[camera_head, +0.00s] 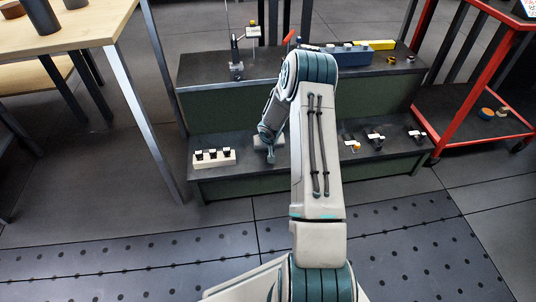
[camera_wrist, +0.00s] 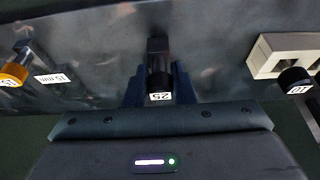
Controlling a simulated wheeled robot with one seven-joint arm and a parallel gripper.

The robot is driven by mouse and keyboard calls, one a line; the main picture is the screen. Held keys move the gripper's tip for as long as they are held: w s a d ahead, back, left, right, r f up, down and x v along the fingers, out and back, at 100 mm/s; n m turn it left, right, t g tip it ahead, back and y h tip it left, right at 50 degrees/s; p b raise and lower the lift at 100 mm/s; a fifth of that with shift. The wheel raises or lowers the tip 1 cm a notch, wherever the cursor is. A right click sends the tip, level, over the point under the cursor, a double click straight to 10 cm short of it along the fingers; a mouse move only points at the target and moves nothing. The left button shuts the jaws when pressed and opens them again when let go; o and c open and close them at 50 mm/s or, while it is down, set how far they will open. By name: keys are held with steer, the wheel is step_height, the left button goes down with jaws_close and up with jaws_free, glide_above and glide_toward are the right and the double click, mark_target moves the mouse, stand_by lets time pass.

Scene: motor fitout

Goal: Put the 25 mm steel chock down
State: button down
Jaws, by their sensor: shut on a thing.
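In the wrist view, the 25 mm steel chock (camera_wrist: 159,82) is a dark block with a white label that reads 25, upside down. My gripper (camera_wrist: 159,90) is shut on it, with one dark finger on each side. The chock is at the dark step surface (camera_wrist: 215,60); I cannot tell whether it touches it. In the head view, my gripper (camera_head: 270,156) is low over the lower step (camera_head: 260,173), right of a white rack (camera_head: 214,159). The chock cannot be made out there.
Several small labelled pieces (camera_head: 375,138) sit on the lower step's right side. The upper step bears a stand (camera_head: 236,60) and a blue box (camera_head: 350,55). A wooden table (camera_head: 95,30) stands left, a red-framed cart (camera_head: 452,55) right. A yellow-ended piece (camera_wrist: 14,72) shows in the wrist view.

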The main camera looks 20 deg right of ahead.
steer(key=shift+f, duration=0.5)
steer(key=shift+f, duration=0.15)
steer(key=c, duration=1.2)
jaws_free()
steer(key=shift+c, duration=0.2)
